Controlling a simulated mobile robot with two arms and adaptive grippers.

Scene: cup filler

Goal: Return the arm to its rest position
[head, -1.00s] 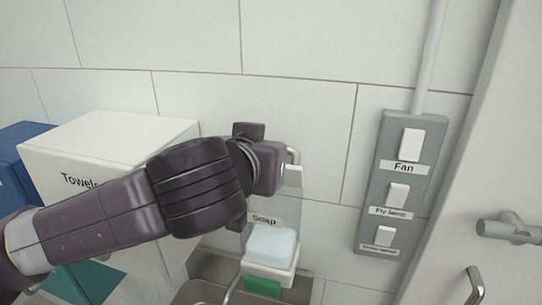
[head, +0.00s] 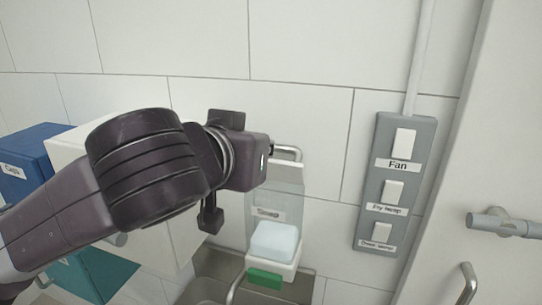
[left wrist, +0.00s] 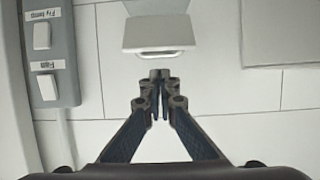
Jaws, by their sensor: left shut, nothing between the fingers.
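My left arm (head: 150,165) comes in from the left in the head view. Its dark wrist end (head: 245,160) is in front of the wall, just left of the soap dispenser's top. The fingers are hidden in the head view. In the left wrist view my left gripper (left wrist: 160,78) is shut and empty, with its fingertips together. They point toward the tiled wall, close in the picture to the dispenser's metal bar (left wrist: 158,54). I cannot tell the gap in depth. My right gripper is not in view.
The soap dispenser (head: 273,240) hangs above a metal sink (head: 212,291). A grey switch panel (head: 395,185) is to its right, then a door with a handle (head: 492,222). A white box (head: 72,146) and a blue box (head: 27,160) are partly behind my arm.

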